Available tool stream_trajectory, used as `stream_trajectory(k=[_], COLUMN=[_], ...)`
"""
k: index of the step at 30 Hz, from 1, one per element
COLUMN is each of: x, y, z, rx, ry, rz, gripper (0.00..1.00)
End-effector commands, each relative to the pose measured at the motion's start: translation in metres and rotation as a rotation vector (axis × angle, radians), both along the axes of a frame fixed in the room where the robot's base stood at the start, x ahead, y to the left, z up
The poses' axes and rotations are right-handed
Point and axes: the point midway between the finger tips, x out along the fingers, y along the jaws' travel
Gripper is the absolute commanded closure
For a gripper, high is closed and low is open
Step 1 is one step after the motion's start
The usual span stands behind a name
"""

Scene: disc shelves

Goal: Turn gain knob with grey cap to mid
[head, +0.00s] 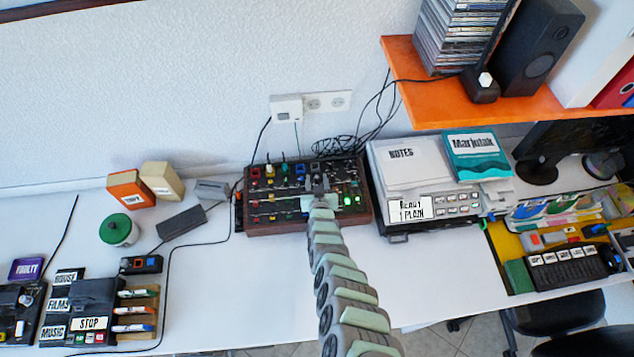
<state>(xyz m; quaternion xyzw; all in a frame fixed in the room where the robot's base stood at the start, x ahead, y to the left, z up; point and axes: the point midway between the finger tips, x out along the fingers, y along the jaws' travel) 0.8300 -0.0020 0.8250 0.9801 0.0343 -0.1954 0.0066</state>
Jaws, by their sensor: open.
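The control box (361,218), a dark panel with a brown-red frame, stands on the white desk against the wall. It carries several small knobs with coloured caps, including red, yellow, teal and blue ones, and lit green spots at its right. The picture is too small to single out the gain knob with the grey cap or its angle; it may be hidden by my gripper. My gripper (318,186) is over the middle-right of the panel, pointing at the knobs. It is open. Whether its fingers touch or straddle a knob cannot be told. My segmented arm reaches up from the bottom edge.
Right of the box is a grey machine (440,208) with notes and a teal book (476,156) on top. An orange shelf (420,104) overhangs at upper right. Cables (345,148) lie behind the box.

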Motion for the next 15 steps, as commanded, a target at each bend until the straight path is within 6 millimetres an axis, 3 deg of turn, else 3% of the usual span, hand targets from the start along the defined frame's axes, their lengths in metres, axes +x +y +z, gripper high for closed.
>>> stream_trajectory(k=[6, 15], x=[0.0003, 0.0003], y=[-0.0003, -0.0006], z=[0.0006, 0.0008], rx=[0.0, 0.0], ry=[0.0, -0.001], rz=[0.0, -0.001], gripper=[0.6, 0.85])
